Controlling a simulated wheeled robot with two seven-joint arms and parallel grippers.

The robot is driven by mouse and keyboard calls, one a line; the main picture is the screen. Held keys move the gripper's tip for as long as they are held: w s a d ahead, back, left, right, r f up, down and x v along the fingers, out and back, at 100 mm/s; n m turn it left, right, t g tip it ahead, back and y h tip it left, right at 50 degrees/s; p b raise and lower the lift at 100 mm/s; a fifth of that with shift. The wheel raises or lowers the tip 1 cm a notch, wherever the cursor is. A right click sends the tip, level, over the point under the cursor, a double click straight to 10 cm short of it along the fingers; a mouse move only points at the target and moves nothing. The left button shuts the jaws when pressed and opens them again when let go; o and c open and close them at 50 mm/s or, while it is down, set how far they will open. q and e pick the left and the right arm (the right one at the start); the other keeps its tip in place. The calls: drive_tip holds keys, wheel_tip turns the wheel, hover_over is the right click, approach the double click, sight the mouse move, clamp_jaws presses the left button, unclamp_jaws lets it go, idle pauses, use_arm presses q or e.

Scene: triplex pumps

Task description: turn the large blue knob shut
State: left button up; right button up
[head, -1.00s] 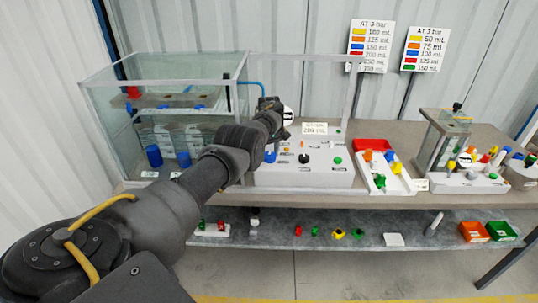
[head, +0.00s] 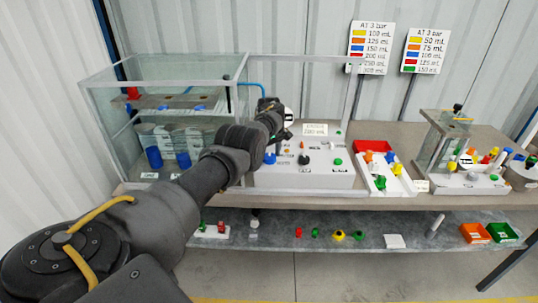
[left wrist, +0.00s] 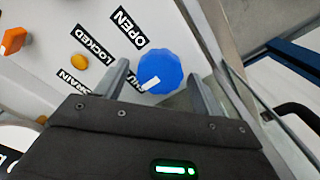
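The large blue knob (left wrist: 163,68) sits on a white panel in the left wrist view. It has a scalloped rim and a white mark at its lower left, on the side toward a label partly hidden by a finger, perhaps SHUT. An OPEN label (left wrist: 127,29) is at its upper left. My left gripper (left wrist: 157,74) is open, with one finger on each side of the knob; I cannot tell whether they touch it. In the head view the knob (head: 269,158) shows low on the panel's left, below my left gripper (head: 271,118). My right gripper is out of view.
An orange button (left wrist: 79,60) and a LOCKED label (left wrist: 92,45) lie left of the knob. A glass tank (head: 150,75) stands left of the white control box (head: 300,178). A white tray of coloured parts (head: 383,182) lies to its right.

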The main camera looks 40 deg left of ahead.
sight(269, 156)
use_arm(q)
wheel_tip(269, 156, up, 11)
idle(0.8)
drive_tip(key=shift+f, duration=0.1)
